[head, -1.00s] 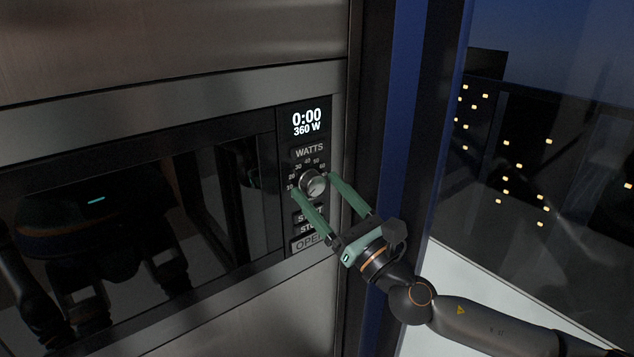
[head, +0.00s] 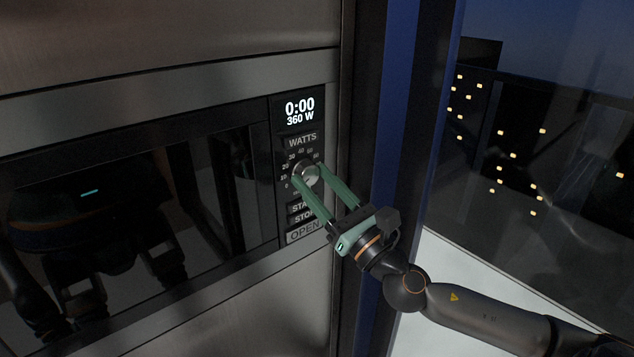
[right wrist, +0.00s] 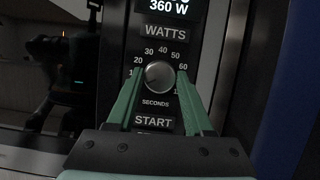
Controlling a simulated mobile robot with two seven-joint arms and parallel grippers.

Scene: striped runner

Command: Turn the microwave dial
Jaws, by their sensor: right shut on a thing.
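The microwave (head: 130,190) is built into a metal front, with a dark glass door and a control panel on its right. Its round silver dial (head: 306,174) sits in a ring of numbers below the WATTS button (head: 303,141). The display (head: 300,111) reads 0:00 and 360 W. My right gripper (head: 308,176) is shut on the dial, one green finger on each side. In the right wrist view the dial (right wrist: 159,76) lies between the fingertips. My left gripper is not in direct view.
START, STOP and OPEN buttons (head: 304,231) lie just below the dial, close under my fingers. A dark blue frame (head: 381,130) stands to the right, beside a window (head: 540,140) with city lights. The door glass mirrors my body.

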